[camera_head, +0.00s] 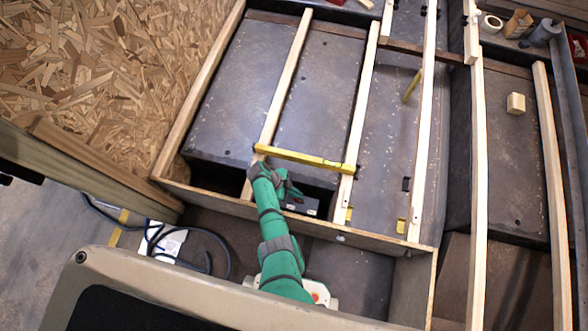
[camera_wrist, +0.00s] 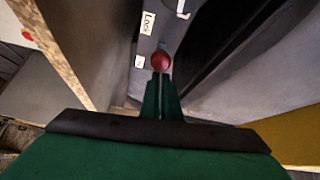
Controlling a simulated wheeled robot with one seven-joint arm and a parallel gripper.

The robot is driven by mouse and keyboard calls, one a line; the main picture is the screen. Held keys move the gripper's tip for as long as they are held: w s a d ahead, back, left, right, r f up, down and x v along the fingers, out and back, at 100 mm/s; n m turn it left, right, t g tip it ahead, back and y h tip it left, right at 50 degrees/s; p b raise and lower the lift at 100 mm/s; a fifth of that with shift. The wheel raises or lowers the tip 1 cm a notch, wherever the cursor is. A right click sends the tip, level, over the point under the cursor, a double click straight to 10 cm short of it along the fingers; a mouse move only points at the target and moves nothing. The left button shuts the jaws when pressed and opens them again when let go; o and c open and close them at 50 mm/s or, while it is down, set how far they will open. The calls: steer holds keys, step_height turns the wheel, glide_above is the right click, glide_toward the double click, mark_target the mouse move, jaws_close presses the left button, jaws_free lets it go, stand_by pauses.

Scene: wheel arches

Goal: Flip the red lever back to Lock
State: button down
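The lever's round red knob (camera_wrist: 161,62) shows in the wrist view at the tips of my gripper (camera_wrist: 160,76). My gripper's two green fingers lie close together with only a thin dark line between them. The knob sits just beyond the fingertips; whether they touch it is unclear. A white label reading Lock (camera_wrist: 148,22) is on the grey panel (camera_wrist: 151,45) above and left of the knob. The lever's shaft is hidden. In the head view, my green arm reaches into the frame beside a dark box (camera_head: 296,207); the knob cannot be made out there.
A yellow spirit level (camera_head: 305,158) lies across the wooden battens just beyond my arm. A wooden edge (camera_wrist: 57,50) rises close on the left in the wrist view.

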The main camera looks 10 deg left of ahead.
steer(key=shift+a+f, duration=0.1)
steer(key=shift+a, duration=0.6)
steer(key=shift+d+r, duration=0.15)
steer(key=shift+r, duration=0.05)
steer(key=v, duration=0.8)
steer(key=shift+w+r, duration=0.25)
steer(key=shift+r, duration=0.05)
steer(key=shift+a, duration=0.25)
